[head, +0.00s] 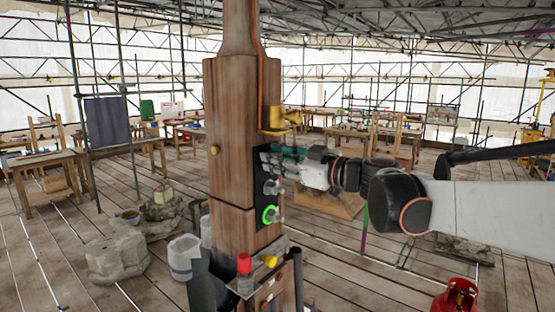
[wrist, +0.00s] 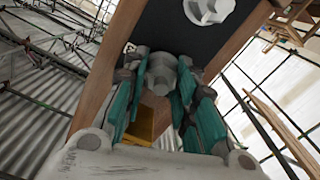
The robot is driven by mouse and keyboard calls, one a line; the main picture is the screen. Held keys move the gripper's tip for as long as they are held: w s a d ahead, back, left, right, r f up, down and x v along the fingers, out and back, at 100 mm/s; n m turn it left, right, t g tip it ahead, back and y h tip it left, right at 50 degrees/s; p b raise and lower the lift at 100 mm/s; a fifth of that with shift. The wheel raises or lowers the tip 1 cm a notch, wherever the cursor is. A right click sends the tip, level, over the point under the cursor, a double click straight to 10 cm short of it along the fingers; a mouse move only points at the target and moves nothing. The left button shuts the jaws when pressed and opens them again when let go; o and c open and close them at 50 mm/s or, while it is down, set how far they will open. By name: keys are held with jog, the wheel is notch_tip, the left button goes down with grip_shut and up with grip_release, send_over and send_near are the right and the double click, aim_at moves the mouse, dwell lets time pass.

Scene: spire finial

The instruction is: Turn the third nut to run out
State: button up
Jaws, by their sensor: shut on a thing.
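A tall wooden post (head: 230,130) stands in the middle of the head view with a black plate (head: 259,172) on its right face. Grey nuts sit in a column on the plate. The middle nut (head: 271,187) is bare, and the lowest nut (head: 268,214) has a bright green ring. My gripper (head: 273,155) reaches in from the right at the top nut, which its fingers hide in the head view. In the wrist view, the teal-padded fingers are shut on this grey nut (wrist: 160,74). Another toothed nut (wrist: 208,8) shows beyond it on the black plate.
A brass bracket (head: 275,122) juts from the post just above my gripper. A ledge below the plate carries a red-capped cylinder (head: 244,264) and a yellow knob (head: 270,261). Stone blocks (head: 118,258) and white buckets (head: 183,256) stand left; a red gas bottle (head: 456,297) stands lower right.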

jog(key=shift+f, duration=0.1)
jog(key=o, duration=1.1)
jog(key=shift+c, duration=0.2)
jog(key=shift+d, duration=0.1)
jog(key=v, duration=1.2)
jog(key=shift+s+f, duration=0.1)
